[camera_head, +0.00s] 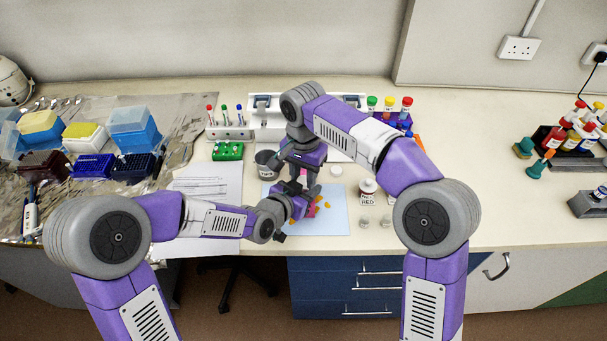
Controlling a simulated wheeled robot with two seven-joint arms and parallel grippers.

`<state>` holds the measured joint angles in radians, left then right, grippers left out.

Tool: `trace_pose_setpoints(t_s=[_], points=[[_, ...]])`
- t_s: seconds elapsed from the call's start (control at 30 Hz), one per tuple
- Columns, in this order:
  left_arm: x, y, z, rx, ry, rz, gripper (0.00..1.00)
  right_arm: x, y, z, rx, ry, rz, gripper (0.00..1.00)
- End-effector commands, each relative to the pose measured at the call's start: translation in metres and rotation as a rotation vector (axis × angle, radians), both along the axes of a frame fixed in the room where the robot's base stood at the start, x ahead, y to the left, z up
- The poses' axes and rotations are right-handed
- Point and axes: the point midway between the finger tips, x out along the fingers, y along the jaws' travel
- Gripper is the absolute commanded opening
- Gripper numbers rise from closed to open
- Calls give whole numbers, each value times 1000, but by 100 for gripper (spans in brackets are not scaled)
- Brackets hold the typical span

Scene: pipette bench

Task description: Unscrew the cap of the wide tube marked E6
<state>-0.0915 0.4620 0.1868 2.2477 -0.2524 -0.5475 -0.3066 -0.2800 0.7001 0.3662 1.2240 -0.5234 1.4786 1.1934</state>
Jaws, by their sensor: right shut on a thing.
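My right gripper (300,184) points down over the blue mat (335,222), at the middle of the bench. It is shut on a thing that the fingers and the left gripper hide. My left gripper (303,205) reaches in from the left just below it, close to the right fingertips. I cannot tell whether the left one is open or shut. Wide tubes with green, yellow and red caps (407,101) stand in a purple rack (404,121) at the back right. No mark E6 can be read, and I cannot tell which tube is E6.
A dark grey pot (266,163) stands left of the grippers.

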Motion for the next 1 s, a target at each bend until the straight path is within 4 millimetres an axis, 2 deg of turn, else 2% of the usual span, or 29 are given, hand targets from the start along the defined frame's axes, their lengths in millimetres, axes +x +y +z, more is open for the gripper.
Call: trace_pose_setpoints(t_s=[0.23, 0.27, 0.4, 0.43, 0.73, 1.0], points=[[0, 0, 0, 0, 0, 0, 0, 0, 0, 0, 0, 0, 5, 0], [0, 0, 0, 0, 0, 0, 0, 0, 0, 0, 0, 0, 5, 36], [0, 0, 0, 0, 0, 0, 0, 0, 0, 0, 0, 0, 4, 57], [0, 0, 0, 0, 0, 0, 0, 0, 0, 0, 0, 0, 4, 60], [0, 0, 0, 0, 0, 0, 0, 0, 0, 3, 0, -1, 3, 60], [0, 0, 0, 0, 0, 0, 0, 0, 1, 38, 1, -3, 3, 60]])
